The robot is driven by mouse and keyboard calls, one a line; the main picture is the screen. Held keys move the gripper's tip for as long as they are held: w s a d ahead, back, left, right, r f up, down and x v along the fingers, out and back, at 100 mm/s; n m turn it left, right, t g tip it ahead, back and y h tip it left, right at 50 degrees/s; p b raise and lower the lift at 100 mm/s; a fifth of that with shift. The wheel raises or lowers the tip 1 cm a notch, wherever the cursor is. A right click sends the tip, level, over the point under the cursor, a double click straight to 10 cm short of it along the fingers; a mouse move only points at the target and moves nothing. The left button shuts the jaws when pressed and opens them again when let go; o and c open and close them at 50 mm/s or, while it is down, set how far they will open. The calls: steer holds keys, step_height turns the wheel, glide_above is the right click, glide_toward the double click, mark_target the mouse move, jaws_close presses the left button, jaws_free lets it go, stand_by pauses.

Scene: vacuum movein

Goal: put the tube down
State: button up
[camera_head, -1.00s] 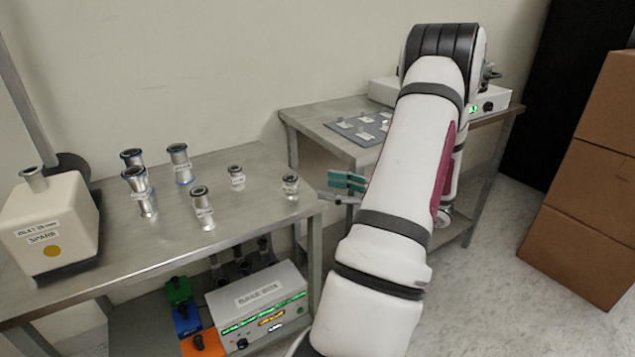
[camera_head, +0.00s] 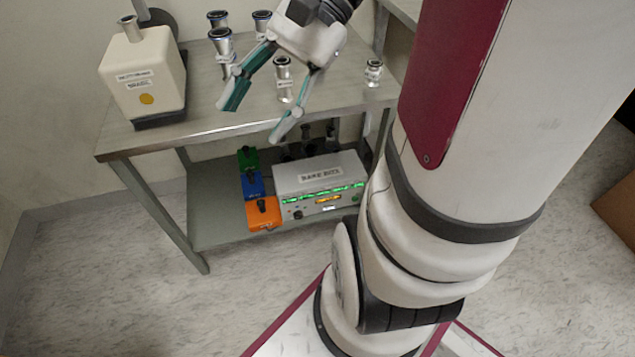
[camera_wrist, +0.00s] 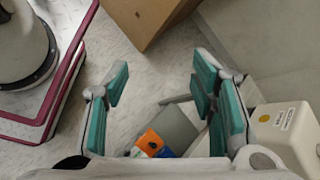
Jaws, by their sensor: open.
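Several metal tubes with dark rims stand upright on the steel table. One tall tube (camera_head: 222,50) is at the left, one (camera_head: 262,24) is behind my gripper's left finger, one (camera_head: 284,82) shows between the fingers, and a short one (camera_head: 374,72) is near the right end. My gripper (camera_head: 255,118) is open and hangs over the table's front part, its fingers pointing down and toward the camera. In the wrist view, nothing is held between the spread teal fingers (camera_wrist: 160,85). The fingers partly cover the tubes behind them; I cannot tell whether they touch any.
A cream pump unit (camera_head: 143,75) with a small metal port stands at the table's (camera_head: 175,136) left end. The lower shelf holds a white box (camera_head: 318,178) with lit displays and green, blue and orange blocks (camera_head: 262,214). A cardboard box (camera_wrist: 145,15) stands on the floor.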

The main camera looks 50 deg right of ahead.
steer(key=s+a+n+h, duration=0.1)
steer(key=s+n+h, duration=0.4)
steer(key=s+n, duration=0.1)
steer(key=s+a+f+n+g+h, duration=0.1)
steer(key=s+a+n+h, duration=0.1)
steer(key=s+n+h, duration=0.2)
steer(key=shift+s+a+f+n+h, duration=0.3)
steer(key=shift+s+n+h, duration=0.1)
steer(key=shift+s+n, duration=1.3)
steer(key=shift+s, duration=0.15)
